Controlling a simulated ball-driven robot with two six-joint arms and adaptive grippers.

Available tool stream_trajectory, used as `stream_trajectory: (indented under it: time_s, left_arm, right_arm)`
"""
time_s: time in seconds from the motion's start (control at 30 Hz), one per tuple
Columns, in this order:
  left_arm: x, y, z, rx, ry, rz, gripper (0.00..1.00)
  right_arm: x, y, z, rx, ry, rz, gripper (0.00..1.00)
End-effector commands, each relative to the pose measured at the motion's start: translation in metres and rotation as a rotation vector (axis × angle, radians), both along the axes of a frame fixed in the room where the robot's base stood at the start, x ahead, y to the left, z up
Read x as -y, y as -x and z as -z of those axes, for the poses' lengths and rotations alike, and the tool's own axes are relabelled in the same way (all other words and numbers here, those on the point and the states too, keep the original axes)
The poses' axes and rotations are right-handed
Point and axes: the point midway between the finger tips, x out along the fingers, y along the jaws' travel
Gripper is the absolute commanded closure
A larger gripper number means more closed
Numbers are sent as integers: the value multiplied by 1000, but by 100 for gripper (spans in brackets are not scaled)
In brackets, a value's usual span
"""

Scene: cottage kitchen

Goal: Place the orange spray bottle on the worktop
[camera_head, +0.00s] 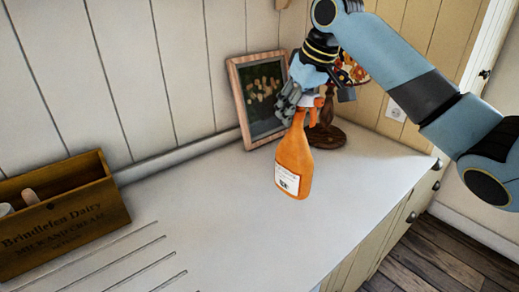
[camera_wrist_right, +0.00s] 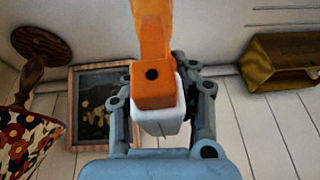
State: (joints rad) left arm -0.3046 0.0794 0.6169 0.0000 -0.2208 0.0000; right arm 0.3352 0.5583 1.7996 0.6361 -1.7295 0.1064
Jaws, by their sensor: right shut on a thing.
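The orange spray bottle (camera_head: 293,160) hangs nearly upright below my right gripper (camera_head: 299,98), over the white worktop (camera_head: 226,222). It has a white label low on its body. My right gripper is shut on the bottle's neck and head. In the right wrist view the orange head (camera_wrist_right: 153,84) and its white part sit between the two fingers of the right gripper (camera_wrist_right: 160,105). I cannot tell whether the bottle's base touches the worktop. My left gripper is not in view.
A wooden crate (camera_head: 62,222) stands at the left on the worktop. A framed picture (camera_head: 250,92) leans on the wall behind the bottle, beside a lamp with a round wooden base (camera_head: 328,136) and flowered shade. The middle and front of the worktop are clear.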

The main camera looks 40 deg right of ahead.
Motion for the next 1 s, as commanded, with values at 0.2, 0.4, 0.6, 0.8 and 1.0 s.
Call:
stream_trajectory:
  time_s: [0.2,0.4,0.6,0.8,1.0]
  left_arm:
    - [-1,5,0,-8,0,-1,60]
    - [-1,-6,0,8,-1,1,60]
    - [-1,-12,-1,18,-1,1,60]
    - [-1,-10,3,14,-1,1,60]
    - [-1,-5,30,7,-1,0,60]
  right_arm:
    - [-3,-44,24,3,-6,2,100]
    - [-3,-80,45,3,-3,1,100]
    - [-3,-93,55,2,-1,0,100]
    - [-3,-92,78,0,0,0,100]
    - [-3,-92,97,3,1,0,100]
